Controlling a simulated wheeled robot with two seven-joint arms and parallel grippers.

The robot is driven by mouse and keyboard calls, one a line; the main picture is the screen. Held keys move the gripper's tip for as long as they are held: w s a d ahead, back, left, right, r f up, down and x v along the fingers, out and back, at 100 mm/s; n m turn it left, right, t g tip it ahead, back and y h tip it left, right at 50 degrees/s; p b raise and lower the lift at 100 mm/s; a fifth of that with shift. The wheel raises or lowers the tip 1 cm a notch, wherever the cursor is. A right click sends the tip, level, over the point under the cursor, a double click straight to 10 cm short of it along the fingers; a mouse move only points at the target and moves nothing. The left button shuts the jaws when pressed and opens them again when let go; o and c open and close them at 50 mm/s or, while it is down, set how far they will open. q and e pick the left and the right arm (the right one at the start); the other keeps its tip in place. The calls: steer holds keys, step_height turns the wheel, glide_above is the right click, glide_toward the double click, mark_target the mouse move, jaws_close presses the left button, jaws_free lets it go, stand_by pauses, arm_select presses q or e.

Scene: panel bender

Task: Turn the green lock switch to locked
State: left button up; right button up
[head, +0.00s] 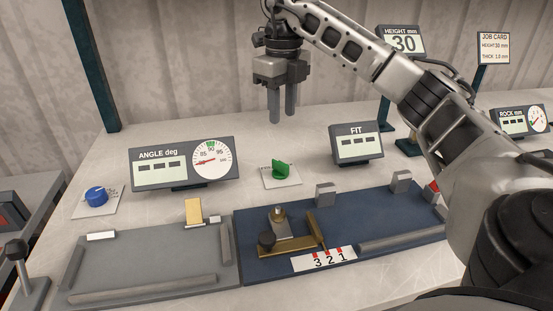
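The green lock switch (282,171) sits on a small white plate near the middle of the bench, between the angle gauge and the FIT display. Its knob appears turned at a slant; the plate's markings are too small to read. My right gripper (282,117) hangs above and behind the switch in the picture, fingers pointing down and clear of it. There is a small gap between its fingers, with nothing in it. My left gripper is not in view.
A blue knob (96,196) stands at the left. The ANGLE gauge (184,163) and FIT display (357,145) flank the switch. In front lie a grey fixture plate (150,262) and a blue fixture plate (375,223) with metal blocks. My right arm crosses the right side.

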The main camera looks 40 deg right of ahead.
mark_target(281, 162)
step_height(281, 162, down, 13)
steer(key=shift+w, duration=0.1)
stand_by(0.3)
jaws_close()
